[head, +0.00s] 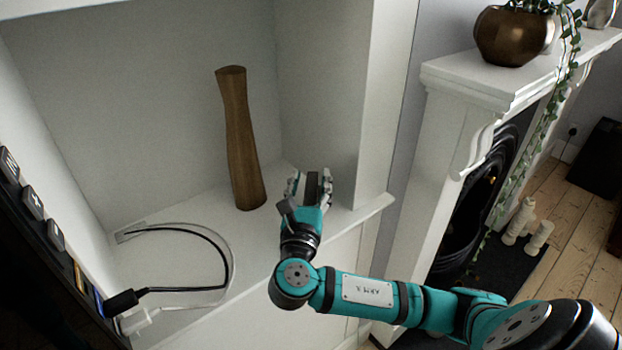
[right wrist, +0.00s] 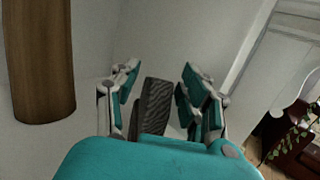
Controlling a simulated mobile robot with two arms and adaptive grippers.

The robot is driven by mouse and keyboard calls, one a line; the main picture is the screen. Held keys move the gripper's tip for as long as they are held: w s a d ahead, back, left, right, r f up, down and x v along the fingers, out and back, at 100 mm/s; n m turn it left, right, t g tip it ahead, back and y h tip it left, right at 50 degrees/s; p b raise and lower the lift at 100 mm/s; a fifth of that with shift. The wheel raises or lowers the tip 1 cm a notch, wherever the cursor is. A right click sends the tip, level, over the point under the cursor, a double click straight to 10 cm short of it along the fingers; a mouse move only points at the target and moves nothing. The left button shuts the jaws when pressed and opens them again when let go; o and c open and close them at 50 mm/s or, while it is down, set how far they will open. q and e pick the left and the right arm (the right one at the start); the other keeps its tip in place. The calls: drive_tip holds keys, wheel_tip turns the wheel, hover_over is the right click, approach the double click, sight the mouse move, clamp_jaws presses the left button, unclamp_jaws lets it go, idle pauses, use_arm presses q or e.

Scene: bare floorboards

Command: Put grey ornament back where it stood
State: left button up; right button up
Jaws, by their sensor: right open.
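The grey ornament (head: 311,186) is a small dark, ribbed upright piece at the right end of the white alcove shelf (head: 195,225). In the right wrist view the ornament (right wrist: 153,105) stands between the fingers, leaning slightly, with its lower part hidden behind my gripper's body. My right gripper (head: 311,178) is open around it, one finger on each side; in the right wrist view the open gripper (right wrist: 158,80) shows gaps beside the ornament. Whether its base rests on the shelf is hidden. My left gripper is not in view.
A tall brown wooden vase (head: 240,140) stands left of my right gripper; it also shows in the right wrist view (right wrist: 40,62). Cables (head: 185,290) and a dark device with buttons (head: 38,205) are at the left. The alcove's side wall (head: 345,110) is close right. A mantelpiece (head: 500,88) stands beyond.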

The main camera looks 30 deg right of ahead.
drive_tip(key=v, duration=1)
drive_tip(key=shift+s+a+b, duration=0.25)
drive_tip(key=shift+s+b, duration=0.05)
